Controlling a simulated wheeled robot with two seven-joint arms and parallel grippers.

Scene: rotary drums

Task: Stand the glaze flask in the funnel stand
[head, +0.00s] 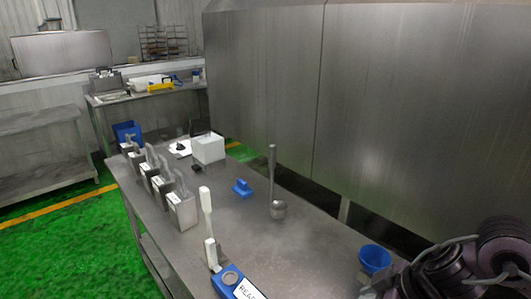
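A grey metal piece with a round bulb at the bottom and a long upright neck (273,165), which looks like the glaze flask, stands on the steel table right of its middle. A blue funnel-shaped cup (375,257), which looks like the funnel stand, is near the table's right edge, its wide mouth up and no flask in it. My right arm, dark and purplish, fills the lower right corner close to the blue cup. Its gripper (377,288) is only partly visible there, and its fingers are unclear. My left gripper is out of view.
Several metal containers with handles (182,208) line the table's left edge. A white box (208,148), a small blue piece (241,188), a white upright handle (206,212) and a blue labelled unit (236,286) stand on the steel table (310,250). A metal wall rises behind.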

